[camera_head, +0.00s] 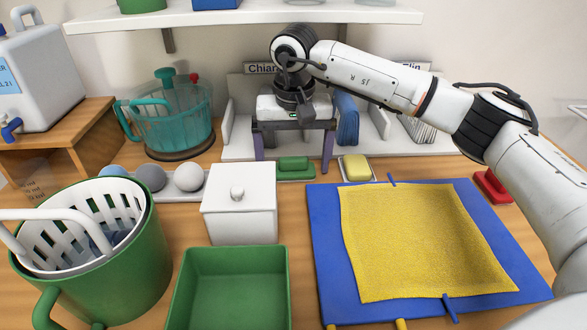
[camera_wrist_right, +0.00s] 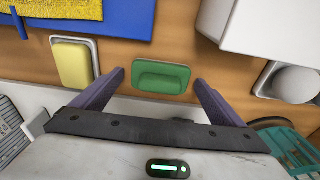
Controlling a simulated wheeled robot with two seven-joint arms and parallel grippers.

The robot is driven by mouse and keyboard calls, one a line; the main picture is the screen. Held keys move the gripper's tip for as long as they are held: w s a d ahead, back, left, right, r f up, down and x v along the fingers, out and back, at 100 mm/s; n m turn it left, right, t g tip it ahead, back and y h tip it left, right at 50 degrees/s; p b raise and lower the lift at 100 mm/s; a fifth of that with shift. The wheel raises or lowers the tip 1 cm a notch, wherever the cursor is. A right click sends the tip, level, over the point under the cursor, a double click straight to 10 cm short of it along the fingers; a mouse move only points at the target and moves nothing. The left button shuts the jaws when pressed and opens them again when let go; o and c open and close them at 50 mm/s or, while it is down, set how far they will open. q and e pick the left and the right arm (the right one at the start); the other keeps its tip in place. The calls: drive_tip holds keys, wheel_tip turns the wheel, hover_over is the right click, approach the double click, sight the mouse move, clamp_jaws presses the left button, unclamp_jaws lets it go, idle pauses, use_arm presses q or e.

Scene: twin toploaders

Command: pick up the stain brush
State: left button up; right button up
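My right gripper (camera_head: 294,160) is open and empty, with one purple finger to each side of the green brush. In the right wrist view the fingertips (camera_wrist_right: 159,80) stand apart from the brush on both sides. How high they are above the counter is hard to tell. My left gripper is not in view.
A yellow sponge (camera_head: 356,168) on a dish lies right of the brush. A white lidded box (camera_head: 240,205) stands in front, left. A blue mat (camera_head: 326,256) with a yellow cloth (camera_head: 420,240) lies front right. A shelf (camera_head: 240,17) hangs above; name-labelled racks stand behind.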

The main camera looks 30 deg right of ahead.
sight(293, 160)
drive_tip(key=c, duration=1)
drive_tip(key=shift+s+a+r, duration=0.1)
drive_tip(key=shift+s+r, duration=0.05)
drive_tip(key=shift+r, duration=0.3)
wheel_tip(293, 160, up, 11)
drive_tip(key=s+a, duration=0.2)
drive_tip(key=s, duration=0.4)
drive_tip(key=s+a+b, duration=0.1)
drive_tip(key=s+a, duration=0.2)
drive_tip(key=s, duration=0.3)
drive_tip(key=s+a, duration=0.3)
drive_tip(key=s, duration=0.2)
drive_tip(key=shift+s+a+f+b, duration=0.15)
drive_tip(key=shift+s+a+b, duration=0.15)
drive_tip(key=shift+s, duration=0.1)
